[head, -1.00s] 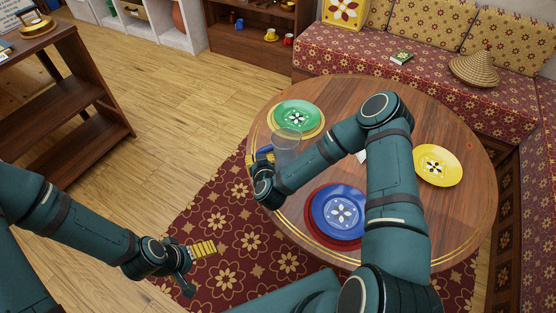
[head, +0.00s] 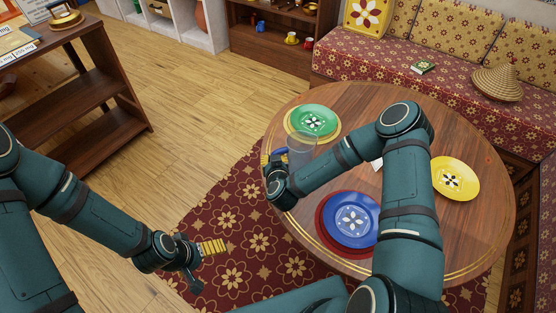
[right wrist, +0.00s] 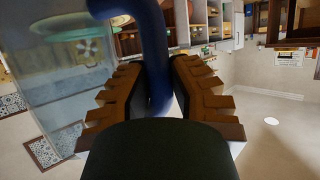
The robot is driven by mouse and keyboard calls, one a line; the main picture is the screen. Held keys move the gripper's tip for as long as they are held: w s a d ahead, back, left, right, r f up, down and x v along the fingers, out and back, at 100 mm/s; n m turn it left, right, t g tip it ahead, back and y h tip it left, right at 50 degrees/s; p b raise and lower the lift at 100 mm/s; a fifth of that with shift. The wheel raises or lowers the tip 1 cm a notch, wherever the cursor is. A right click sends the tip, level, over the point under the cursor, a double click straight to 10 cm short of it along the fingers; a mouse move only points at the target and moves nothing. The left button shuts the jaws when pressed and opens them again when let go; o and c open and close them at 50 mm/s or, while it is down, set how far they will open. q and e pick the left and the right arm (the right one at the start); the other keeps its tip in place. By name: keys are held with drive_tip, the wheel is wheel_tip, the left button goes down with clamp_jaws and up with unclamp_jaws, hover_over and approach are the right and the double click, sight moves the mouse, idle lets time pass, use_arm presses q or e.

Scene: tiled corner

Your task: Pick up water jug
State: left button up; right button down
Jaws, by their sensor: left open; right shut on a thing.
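The water jug (head: 301,152) is clear with a blue handle (head: 281,152), in the middle of the head view near the table's left edge. My right gripper (head: 274,163) is at the handle side of the jug. In the right wrist view its ridged fingers (right wrist: 157,80) are shut on the blue handle, with the clear jug body (right wrist: 65,75) to the left. The jug's base is partly hidden by my right arm, so I cannot tell whether it touches the table. My left gripper (head: 204,264) is open and empty, low over the rug.
The round wooden table (head: 300,205) holds a green plate (head: 313,121), a blue plate (head: 350,220) and a yellow plate (head: 455,178). A patterned bench (head: 400,82) stands behind it. A wooden shelf (head: 85,95) is at left. Floor (head: 185,120) between shelf and table is open.

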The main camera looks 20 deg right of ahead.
sight(273, 151)
drive_tip(key=shift+w+r+p, duration=0.1)
drive_tip(key=shift+r+p, duration=0.55)
drive_tip(key=shift+r, duration=1.95)
drive_tip(key=shift+r+p, duration=0.5)
drive_tip(key=shift+r, duration=2)
